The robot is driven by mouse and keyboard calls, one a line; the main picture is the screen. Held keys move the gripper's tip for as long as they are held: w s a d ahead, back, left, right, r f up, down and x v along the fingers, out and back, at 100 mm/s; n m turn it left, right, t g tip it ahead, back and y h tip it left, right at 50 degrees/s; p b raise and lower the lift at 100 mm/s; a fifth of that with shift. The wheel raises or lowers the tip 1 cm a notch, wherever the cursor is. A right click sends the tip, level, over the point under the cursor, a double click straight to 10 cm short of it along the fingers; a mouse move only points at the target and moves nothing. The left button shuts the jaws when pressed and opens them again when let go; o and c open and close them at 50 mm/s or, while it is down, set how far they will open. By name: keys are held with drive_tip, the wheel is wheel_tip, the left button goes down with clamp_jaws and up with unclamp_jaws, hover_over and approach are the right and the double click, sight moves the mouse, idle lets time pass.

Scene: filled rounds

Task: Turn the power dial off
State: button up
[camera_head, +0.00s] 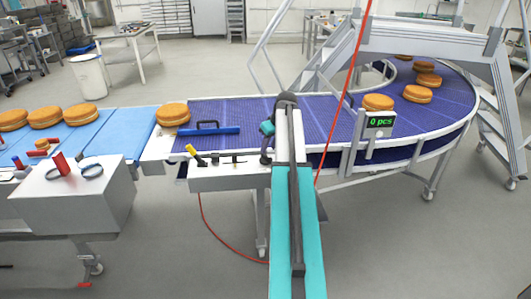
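A white control panel (230,178) runs along the front side of the blue conveyor, left of my arm. Small dark controls (216,159) sit on its top, with a yellow-and-black handle (193,151) at its left end. Which control is the power dial is too small to tell. My teal arm reaches up from the bottom middle. My gripper (266,158) seems to point down by the panel's right end, right of the small controls. Its fingers are too small and dark to tell open from shut, and I cannot tell whether it touches the panel.
A curved blue conveyor (330,120) carries filled rounds (378,102) and a blue bar with a black handle (208,130). A display (380,121) reads "0 pcs". A red cable (345,90) hangs right of my arm. A white box (70,200) stands left; metal steps (430,40) stand behind.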

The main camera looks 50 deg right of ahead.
sight(266, 154)
drive_tip(key=shift+p+x, duration=0.5)
drive_tip(key=shift+x, duration=1.85)
